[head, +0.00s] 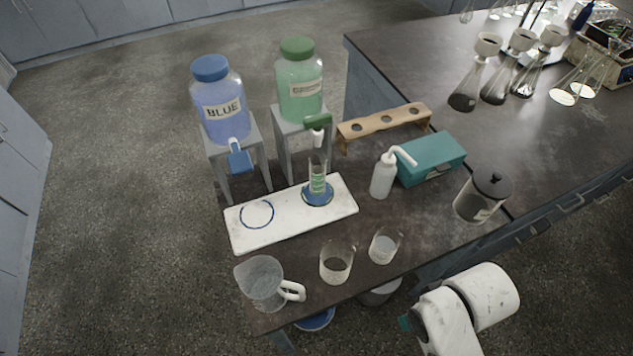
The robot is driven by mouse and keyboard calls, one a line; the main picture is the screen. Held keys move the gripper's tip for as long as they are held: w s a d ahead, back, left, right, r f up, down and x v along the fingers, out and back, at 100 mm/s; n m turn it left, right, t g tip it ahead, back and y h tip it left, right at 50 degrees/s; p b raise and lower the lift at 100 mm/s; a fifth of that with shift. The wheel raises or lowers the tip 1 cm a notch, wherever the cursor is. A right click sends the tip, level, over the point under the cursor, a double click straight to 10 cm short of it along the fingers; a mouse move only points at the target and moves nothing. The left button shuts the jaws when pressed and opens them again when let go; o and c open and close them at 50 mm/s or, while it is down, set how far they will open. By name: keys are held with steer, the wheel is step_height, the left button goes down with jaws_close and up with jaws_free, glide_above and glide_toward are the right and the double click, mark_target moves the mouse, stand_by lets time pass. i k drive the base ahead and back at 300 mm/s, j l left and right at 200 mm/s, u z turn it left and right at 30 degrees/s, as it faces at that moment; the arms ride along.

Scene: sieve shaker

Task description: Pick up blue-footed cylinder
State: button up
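The blue-footed cylinder (318,182) is a narrow clear glass cylinder, green inside its lower part. It stands upright on its round blue foot at the right half of the white tray (290,223). Its top is just below the tap of the green-lidded jug (301,88) marked with a label. An empty blue ring mark (256,214) is on the tray's left half. My white arm shows at the lower right, apart from the cylinder. My gripper is not in view.
The blue jug (218,105) stands on a grey stand at left. A wash bottle (382,176), teal box (431,158) and wooden rack (385,122) are right of the cylinder. Two beakers (336,266), a pitcher (264,287) and a lidded jar (480,198) stand nearer the front.

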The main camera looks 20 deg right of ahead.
mark_target(318, 191)
steer(key=k+j, duration=0.25)
steer(key=i+j, duration=0.2)
steer(key=j, duration=0.15)
steer(key=i+j, duration=0.55)
steer(key=i, duration=0.15)
steer(key=z, duration=0.05)
